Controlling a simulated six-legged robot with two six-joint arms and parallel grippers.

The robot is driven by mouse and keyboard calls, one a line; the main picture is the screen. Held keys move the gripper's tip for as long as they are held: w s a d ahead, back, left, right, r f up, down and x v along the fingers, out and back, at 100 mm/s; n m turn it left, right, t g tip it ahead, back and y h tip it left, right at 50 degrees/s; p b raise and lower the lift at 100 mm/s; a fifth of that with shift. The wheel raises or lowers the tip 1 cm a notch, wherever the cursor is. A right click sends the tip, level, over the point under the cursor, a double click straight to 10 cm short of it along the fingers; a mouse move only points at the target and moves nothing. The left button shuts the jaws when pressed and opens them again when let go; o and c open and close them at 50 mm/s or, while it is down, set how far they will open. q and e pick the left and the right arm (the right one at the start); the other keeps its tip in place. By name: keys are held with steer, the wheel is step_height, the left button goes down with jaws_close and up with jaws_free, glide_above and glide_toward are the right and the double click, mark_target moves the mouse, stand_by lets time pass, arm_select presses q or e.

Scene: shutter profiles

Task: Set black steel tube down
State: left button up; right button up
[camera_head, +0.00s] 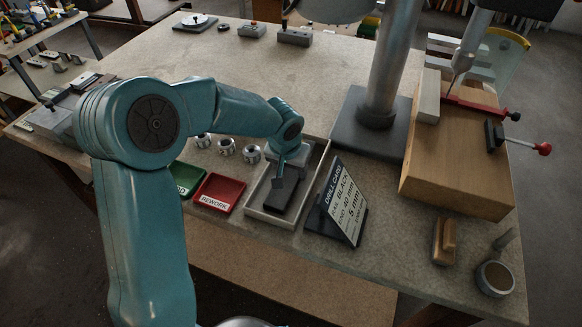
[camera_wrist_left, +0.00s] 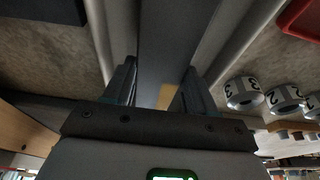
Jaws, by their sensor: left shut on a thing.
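The black steel tube (camera_head: 283,190) is a dark, straight bar. My left gripper (camera_head: 280,180) points down over the pale grey tray (camera_head: 269,218), and the tube lies within the tray's outline below it. In the left wrist view the tube (camera_wrist_left: 172,35) runs between the two fingers of my left gripper (camera_wrist_left: 158,82), which is shut on it. The tray's walls show on both sides of the tube there. I cannot tell whether the tube touches the tray floor. My right gripper is not in view.
A red REWORK tray (camera_head: 216,193) and a green tray (camera_head: 187,178) sit left of the grey tray. Metal cups (camera_head: 227,147) stand behind them. A drill card (camera_head: 342,200) stands close on the right. The drill press column (camera_head: 390,70) and a wooden block (camera_head: 455,165) are farther right.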

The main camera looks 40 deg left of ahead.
arm_select(q)
steer(key=shift+f, duration=0.1)
steer(key=o, duration=1.5)
steer(key=shift+s, duration=0.1)
steer(key=shift+r, duration=0.35)
steer(key=v, duration=1.1)
steer(key=shift+r, duration=0.3)
